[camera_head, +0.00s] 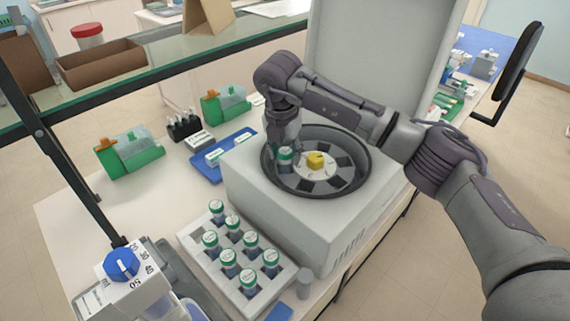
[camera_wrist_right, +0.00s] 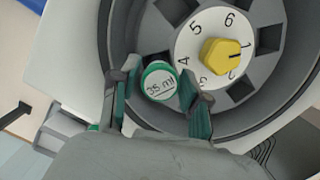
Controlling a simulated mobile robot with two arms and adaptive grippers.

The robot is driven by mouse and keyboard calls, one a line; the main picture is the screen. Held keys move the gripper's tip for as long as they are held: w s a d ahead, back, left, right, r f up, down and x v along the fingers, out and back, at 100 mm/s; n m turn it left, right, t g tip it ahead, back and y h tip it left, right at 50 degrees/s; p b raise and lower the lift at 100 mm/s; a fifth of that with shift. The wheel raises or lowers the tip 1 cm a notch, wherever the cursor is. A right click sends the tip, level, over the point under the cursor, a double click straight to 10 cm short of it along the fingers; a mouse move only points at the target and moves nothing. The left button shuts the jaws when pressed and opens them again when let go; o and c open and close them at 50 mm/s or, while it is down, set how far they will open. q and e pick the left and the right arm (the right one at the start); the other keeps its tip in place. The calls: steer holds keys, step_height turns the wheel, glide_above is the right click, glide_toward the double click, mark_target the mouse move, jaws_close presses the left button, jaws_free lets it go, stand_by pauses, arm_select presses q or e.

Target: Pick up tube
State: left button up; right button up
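A tube (camera_head: 286,155) with a green-rimmed white cap stands in a slot of the centrifuge rotor (camera_head: 322,185). In the right wrist view the tube's cap (camera_wrist_right: 158,81) reads "35 ml". My right gripper (camera_head: 284,146) reaches down into the centrifuge bowl at this tube. In the right wrist view the fingers of my right gripper (camera_wrist_right: 160,84) stand on either side of the cap. A small gap shows on the left side, and the right finger is very close to the cap. The tube's lower body is hidden in the slot. My left gripper is not in view.
The bowl wall (camera_head: 368,160) surrounds the gripper closely, and the raised lid (camera_head: 380,60) stands behind. A white rack (camera_head: 207,262) with several green-capped tubes stands in front. A blue tray (camera_head: 207,172) and green-based containers (camera_head: 150,158) lie left.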

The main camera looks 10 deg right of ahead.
jaws_close()
